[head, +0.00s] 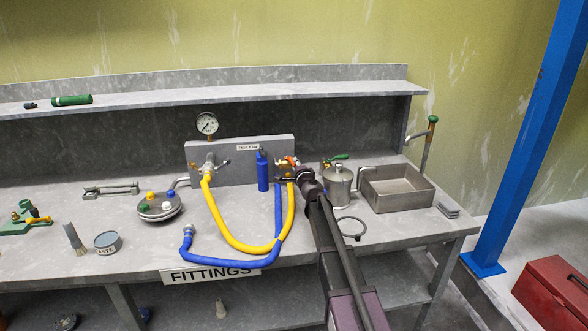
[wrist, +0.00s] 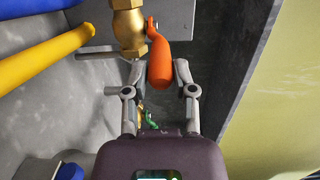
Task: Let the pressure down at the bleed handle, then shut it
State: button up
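An orange handle (wrist: 160,62) sits on a brass valve (wrist: 128,30) in the wrist view. I take it as the bleed handle; no label on it can be read. In the head view the orange handle (head: 291,160) shows small at the right end of the grey test block (head: 235,162). My gripper (wrist: 160,72) has one finger on each side of the handle, seemingly with slim gaps. In the head view my gripper (head: 298,171) is just in front of the valve and partly hides it. A pressure gauge (head: 207,123) stands above the block; its reading is too small to tell.
A yellow hose (head: 222,228) and a blue hose (head: 225,260) loop across the bench from the block. A blue bottle (head: 262,170) stands left of my gripper. A metal pot (head: 338,187) and a sink (head: 398,188) are close on its right. The shelf (head: 330,93) runs above.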

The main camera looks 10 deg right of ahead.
jog(key=shift+c, duration=0.7)
jog(key=shift+s+a, duration=0.1)
jog(key=shift+a, duration=0.05)
jog(key=shift+s+a, duration=0.1)
jog(key=shift+a, duration=0.8)
jog(key=o, duration=0.9)
jog(key=shift+d, duration=0.1)
jog(key=shift+s+d, duration=0.2)
jog(key=shift+s, duration=1.8)
jog(key=shift+s+d, duration=0.25)
jog(key=shift+s, duration=1.7)
jog(key=shift+s+d, duration=0.2)
jog(key=shift+s, duration=1.8)
